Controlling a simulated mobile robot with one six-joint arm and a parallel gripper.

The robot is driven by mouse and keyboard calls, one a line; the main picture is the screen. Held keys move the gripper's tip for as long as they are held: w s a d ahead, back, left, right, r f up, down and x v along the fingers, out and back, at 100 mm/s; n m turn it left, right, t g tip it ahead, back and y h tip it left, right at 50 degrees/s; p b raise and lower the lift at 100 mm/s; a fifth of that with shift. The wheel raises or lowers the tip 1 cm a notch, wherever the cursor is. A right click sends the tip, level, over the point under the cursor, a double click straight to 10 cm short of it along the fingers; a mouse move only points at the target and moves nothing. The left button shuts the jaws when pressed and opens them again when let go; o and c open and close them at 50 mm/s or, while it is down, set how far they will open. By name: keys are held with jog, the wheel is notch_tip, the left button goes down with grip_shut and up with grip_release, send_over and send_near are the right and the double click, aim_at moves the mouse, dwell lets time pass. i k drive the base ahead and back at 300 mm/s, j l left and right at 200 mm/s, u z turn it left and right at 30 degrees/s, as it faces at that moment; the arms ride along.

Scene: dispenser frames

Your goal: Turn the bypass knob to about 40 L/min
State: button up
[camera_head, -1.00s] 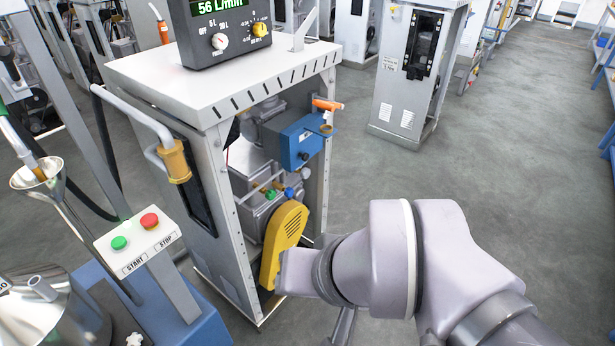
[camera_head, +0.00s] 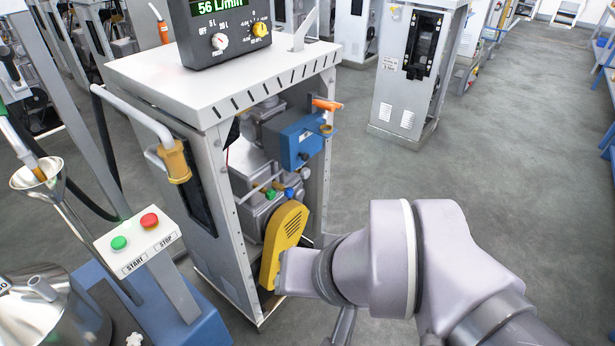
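The dispenser cabinet (camera_head: 232,80) stands at centre left with its front open. The display (camera_head: 218,6) on its top box reads 56 L/min. Below the display are a white-and-red knob (camera_head: 219,41) and a yellow knob (camera_head: 261,29). Inside the opening are a small green knob (camera_head: 271,195) and a small blue knob (camera_head: 290,192), above a yellow slotted cover (camera_head: 285,235). I cannot read a bypass label on any of them. My arm reaches in from the lower right, its visible end in front of the yellow cover. My gripper's fingers do not show.
A blue box (camera_head: 300,140) with an orange handle (camera_head: 327,104) sits inside the cabinet. A nozzle with a tan grip (camera_head: 174,162) hangs on its left side. A START/STOP panel (camera_head: 138,243) and metal funnel (camera_head: 36,174) stand at left. The floor (camera_head: 500,170) at right is clear.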

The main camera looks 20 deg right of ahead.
aim_at(305, 173)
jog(key=i+l+u, duration=0.35)
jog(key=i+l, duration=0.3)
jog(key=l, duration=0.15)
